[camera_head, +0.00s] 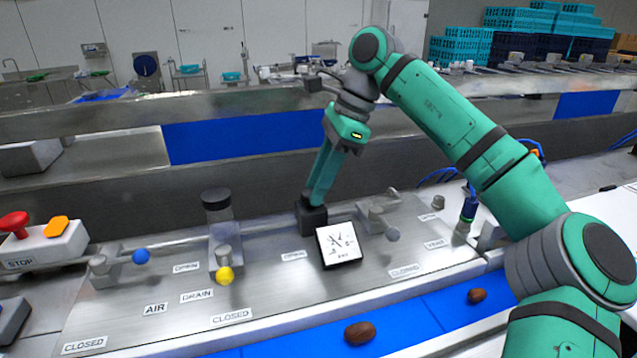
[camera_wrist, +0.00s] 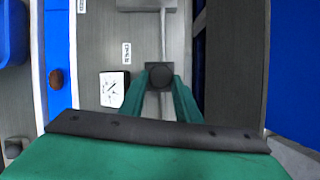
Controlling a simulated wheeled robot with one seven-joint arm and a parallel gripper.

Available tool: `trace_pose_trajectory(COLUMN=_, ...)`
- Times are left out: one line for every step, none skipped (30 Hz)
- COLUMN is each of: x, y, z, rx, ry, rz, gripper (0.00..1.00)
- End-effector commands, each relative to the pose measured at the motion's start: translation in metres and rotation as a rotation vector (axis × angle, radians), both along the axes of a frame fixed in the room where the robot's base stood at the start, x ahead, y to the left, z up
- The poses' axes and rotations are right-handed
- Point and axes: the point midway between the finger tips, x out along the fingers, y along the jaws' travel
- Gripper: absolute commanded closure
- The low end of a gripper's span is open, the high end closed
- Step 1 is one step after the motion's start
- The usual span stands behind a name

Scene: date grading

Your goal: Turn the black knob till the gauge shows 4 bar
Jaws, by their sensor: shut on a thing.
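The black knob (camera_wrist: 160,75) shows between my fingertips in the wrist view. My gripper (camera_head: 314,207) points down at it and is shut on it; in the head view the fingers and dark fingertips hide most of the knob. The gauge (camera_head: 339,245) is a square white dial with a black frame, just in front of the gripper on the metal panel. It also shows in the wrist view (camera_wrist: 113,90), left of the knob. Its needle and numbers are too small to read surely.
Along the panel (camera_head: 130,306) are a blue-ended lever (camera_head: 140,256), a yellow-ended lever (camera_head: 225,275) and a grey-ended lever (camera_head: 392,234). A red stop button (camera_head: 13,223) stands at the left. Dates (camera_head: 359,333) lie on the blue belt (camera_head: 415,318) in front.

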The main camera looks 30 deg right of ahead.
Motion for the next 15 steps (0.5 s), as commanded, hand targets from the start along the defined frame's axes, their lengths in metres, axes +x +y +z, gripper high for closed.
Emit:
trace_pose_trajectory(x=-0.0015, y=0.0012, z=0.0005, rx=0.002, ry=-0.001, rz=-0.03, gripper=0.93)
trace_pose_trajectory(x=-0.0018, y=0.0017, z=0.0005, rx=0.002, ry=-0.001, rz=-0.054, gripper=0.93)
trace_pose_trajectory(x=-0.0023, y=0.0021, z=0.0005, rx=0.002, ry=-0.001, rz=-0.087, gripper=0.93)
trace_pose_trajectory(x=-0.0024, y=0.0023, z=0.0006, rx=0.002, ry=-0.001, rz=-0.114, gripper=0.93)
trace_pose_trajectory(x=-0.0029, y=0.0025, z=0.0005, rx=0.001, ry=-0.002, rz=-0.141, gripper=0.93)
trace_pose_trajectory(x=-0.0034, y=0.0025, z=0.0006, rx=0.001, ry=-0.001, rz=-0.179, gripper=0.93)
trace_pose_trajectory(x=-0.0034, y=0.0031, z=0.0006, rx=0.001, ry=-0.002, rz=-0.207, gripper=0.93)
trace_pose_trajectory(x=-0.0037, y=0.0034, z=0.0006, rx=0.0, ry=-0.002, rz=-0.235, gripper=0.93)
trace_pose_trajectory(x=-0.0042, y=0.0035, z=0.0007, rx=0.0, ry=-0.002, rz=-0.273, gripper=0.93)
trace_pose_trajectory(x=-0.0044, y=0.004, z=0.0007, rx=0.0, ry=-0.002, rz=-0.302, gripper=0.93)
trace_pose_trajectory(x=-0.0047, y=0.0041, z=0.0008, rx=0.0, ry=-0.001, rz=-0.33, gripper=0.93)
trace_pose_trajectory(x=-0.0048, y=0.0051, z=0.0009, rx=0.001, ry=-0.003, rz=-0.367, gripper=0.93)
trace_pose_trajectory(x=-0.005, y=0.0052, z=0.001, rx=0.001, ry=-0.003, rz=-0.394, gripper=0.93)
trace_pose_trajectory(x=-0.0054, y=0.0053, z=0.001, rx=0.0, ry=-0.002, rz=-0.422, gripper=0.93)
trace_pose_trajectory(x=-0.0055, y=0.0057, z=0.001, rx=0.0, ry=-0.003, rz=-0.457, gripper=0.93)
